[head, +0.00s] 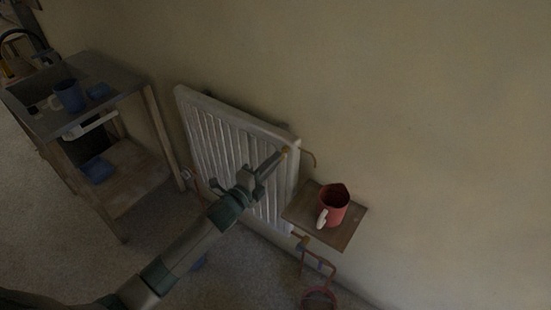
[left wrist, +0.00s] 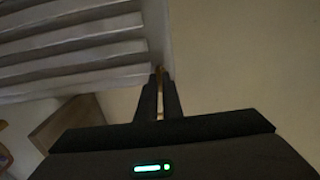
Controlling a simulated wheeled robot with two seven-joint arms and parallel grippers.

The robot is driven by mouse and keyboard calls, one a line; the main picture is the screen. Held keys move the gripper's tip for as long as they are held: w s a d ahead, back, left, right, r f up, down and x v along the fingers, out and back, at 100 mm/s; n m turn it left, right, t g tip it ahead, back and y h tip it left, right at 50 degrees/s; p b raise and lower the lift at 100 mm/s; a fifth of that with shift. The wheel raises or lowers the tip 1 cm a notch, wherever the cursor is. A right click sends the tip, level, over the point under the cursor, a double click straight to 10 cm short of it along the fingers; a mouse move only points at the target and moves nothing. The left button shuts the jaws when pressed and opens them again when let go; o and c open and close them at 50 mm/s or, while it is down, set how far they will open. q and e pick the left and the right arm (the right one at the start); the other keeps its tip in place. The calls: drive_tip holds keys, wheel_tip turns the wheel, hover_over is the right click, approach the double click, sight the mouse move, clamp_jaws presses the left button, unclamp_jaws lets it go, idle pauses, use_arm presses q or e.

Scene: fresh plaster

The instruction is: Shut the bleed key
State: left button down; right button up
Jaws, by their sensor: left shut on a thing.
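The bleed key (head: 286,149) is a small brass-coloured piece at the upper right end of the white radiator (head: 215,130). It also shows in the left wrist view (left wrist: 159,70), between the tips of my fingers. My left gripper (head: 273,163) reaches across the front of the radiator to that end and is shut on the key. The fingers hide most of the key, so its turn angle cannot be told. The radiator's pale fins (left wrist: 75,50) fill the upper left of the left wrist view. My right gripper is in neither view.
A small wooden shelf (head: 297,212) with a red mug (head: 333,204) stands close to the right of the radiator. Copper-coloured pipework (head: 318,262) runs below it. The wall at right is bare.

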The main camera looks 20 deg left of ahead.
use_arm(q)
drive_tip(key=m, duration=0.8)
drive_tip(key=shift+b, duration=0.4)
